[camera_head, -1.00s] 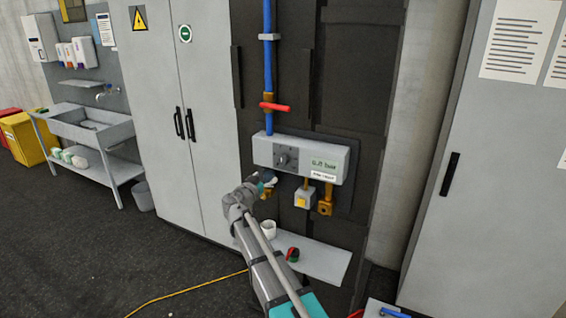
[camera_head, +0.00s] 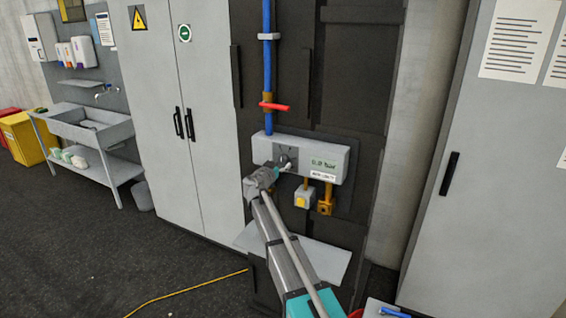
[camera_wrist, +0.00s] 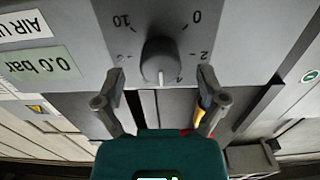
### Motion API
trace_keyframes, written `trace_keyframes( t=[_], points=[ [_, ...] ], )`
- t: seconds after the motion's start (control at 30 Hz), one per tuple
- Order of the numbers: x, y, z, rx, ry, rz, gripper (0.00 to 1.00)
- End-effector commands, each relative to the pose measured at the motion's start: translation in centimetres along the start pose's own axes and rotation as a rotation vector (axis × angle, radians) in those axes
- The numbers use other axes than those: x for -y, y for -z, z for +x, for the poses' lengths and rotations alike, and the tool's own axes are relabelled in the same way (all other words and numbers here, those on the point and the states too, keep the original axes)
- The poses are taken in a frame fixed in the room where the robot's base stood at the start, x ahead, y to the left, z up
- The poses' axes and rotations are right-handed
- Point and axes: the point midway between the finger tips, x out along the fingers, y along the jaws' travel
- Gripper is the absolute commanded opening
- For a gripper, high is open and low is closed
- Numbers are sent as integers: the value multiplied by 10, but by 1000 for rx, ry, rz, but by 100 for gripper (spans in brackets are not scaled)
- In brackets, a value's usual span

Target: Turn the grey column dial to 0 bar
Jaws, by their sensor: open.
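The dial (camera_wrist: 160,62) is a dark grey round knob on the front of a light grey box (camera_head: 328,160). The wrist view is upside down. Its white mark points down in that picture, away from the printed 0 at upper right and the 10 at upper left. A green display (camera_wrist: 42,65) beside it reads 0.0 bar. My gripper (camera_wrist: 162,84) is open, its fingertips left and right of the knob's lower edge, with visible gaps and no contact that I can see. In the head view the dial (camera_head: 287,158) is partly behind my gripper (camera_head: 282,167).
A blue pipe (camera_head: 267,60) with a red valve handle (camera_head: 274,107) runs above the box. A yellow-buttoned box (camera_head: 304,197) and brass fittings (camera_head: 325,200) hang below. A shelf (camera_head: 328,262) lies under them, partly behind my arm. Grey cabinets (camera_head: 180,70) stand left.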

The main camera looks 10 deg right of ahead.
Motion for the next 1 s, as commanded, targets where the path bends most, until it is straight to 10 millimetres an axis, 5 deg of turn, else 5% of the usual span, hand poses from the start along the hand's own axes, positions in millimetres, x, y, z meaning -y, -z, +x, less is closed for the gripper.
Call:
trace_keyframes(
  t=[0.2,0.63,1.0],
  points=[
    [1,0,21,0,1,0,90],
    [0,0,25,0,1,0,90],
    [0,0,25,0,1,0,24]
  ],
)
